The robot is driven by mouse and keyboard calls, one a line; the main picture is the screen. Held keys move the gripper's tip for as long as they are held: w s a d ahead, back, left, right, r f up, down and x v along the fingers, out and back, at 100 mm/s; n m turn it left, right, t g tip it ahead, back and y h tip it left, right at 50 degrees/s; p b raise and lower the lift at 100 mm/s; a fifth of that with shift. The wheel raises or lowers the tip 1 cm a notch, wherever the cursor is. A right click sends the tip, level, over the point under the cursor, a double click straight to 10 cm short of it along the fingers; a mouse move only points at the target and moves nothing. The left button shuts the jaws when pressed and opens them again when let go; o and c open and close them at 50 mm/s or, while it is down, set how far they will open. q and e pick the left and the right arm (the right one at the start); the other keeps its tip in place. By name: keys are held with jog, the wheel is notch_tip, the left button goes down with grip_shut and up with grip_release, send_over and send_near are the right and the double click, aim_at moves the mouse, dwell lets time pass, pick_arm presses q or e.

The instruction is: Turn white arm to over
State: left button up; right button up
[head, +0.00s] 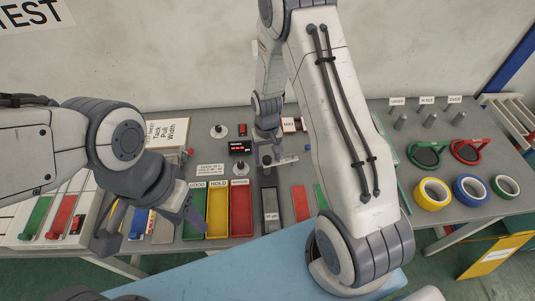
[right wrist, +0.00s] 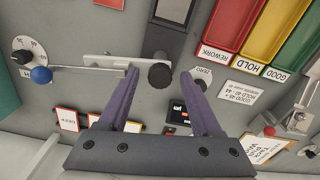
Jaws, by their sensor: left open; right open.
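The white arm (head: 286,160) is a short flat bar on the grey bench; it also shows in the right wrist view (right wrist: 106,61). A black round knob (right wrist: 160,74) stands at one end of it. My right gripper (right wrist: 160,73) is open, its purple fingertips apart on either side of the knob; contact cannot be told. In the head view my right gripper (head: 266,147) is above the bar and partly hides it. My left gripper (head: 150,222) is open and empty, over the front left of the bench. Signs at the back right include one reading OVER (head: 455,99).
A blue ball (right wrist: 41,74) on a thin rod lies beside a round dial (right wrist: 27,48). Green, yellow and red trays (head: 241,212) are left of my right gripper. Tape rolls (head: 433,194) and several pegs (head: 430,120) stand at the right.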

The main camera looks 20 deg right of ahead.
jog(key=shift+f, duration=0.25)
grip_shut()
dwell(1.4)
